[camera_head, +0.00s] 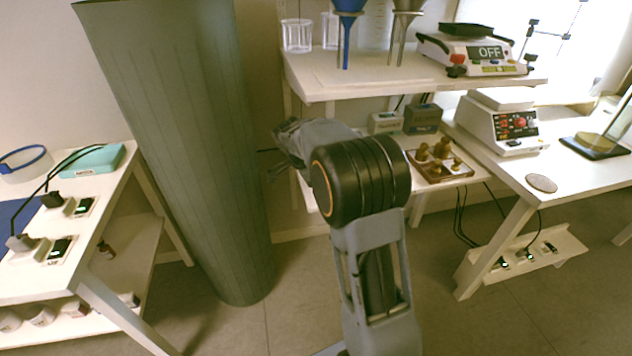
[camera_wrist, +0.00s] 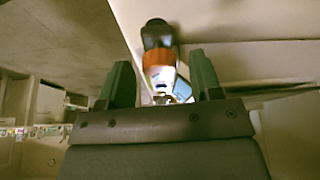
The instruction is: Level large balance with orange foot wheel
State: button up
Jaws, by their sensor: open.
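A large white balance (camera_head: 478,52) with a dark pan and a display reading OFF stands on the upper shelf at the upper right of the head view. A red-orange knob (camera_head: 456,59) shows at its front left corner. I cannot tell whether this is the foot wheel. My gripper (camera_wrist: 158,60) is open in the wrist view, both dark green fingers apart and no object held. In the head view it is hard to make out beyond my arm, left of the shelf and apart from the balance. A blurred black thing with an orange band (camera_wrist: 158,59) shows between the fingers; I cannot tell what it is.
A smaller white balance (camera_head: 503,122) with red controls stands on the right table (camera_head: 555,160). Blue (camera_head: 347,30) and grey (camera_head: 402,30) funnels stand on the upper shelf (camera_head: 375,78). A wooden tray (camera_head: 430,178) holds brass weights below. A large grey column (camera_head: 185,150) rises at left.

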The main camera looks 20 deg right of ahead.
jog(key=p+v, duration=0.3)
jog(key=v, duration=1)
jog(key=shift+a+r, duration=0.2)
jog(key=shift+r, duration=0.1)
jog(key=s+a+f+n+y+p, duration=0.25)
jog(key=s+n+p, duration=0.2)
jog(key=n, duration=0.75)
jog(key=s+a+r+n+t+y+p, duration=0.2)
jog(key=s+r+n+p, duration=0.4)
jog(key=s+r+p, duration=1)
jog(key=shift+s+a+r+n+t+p, duration=0.3)
jog(key=shift+s+a+r+t, duration=0.3)
jog(key=shift+s+t, duration=0.4)
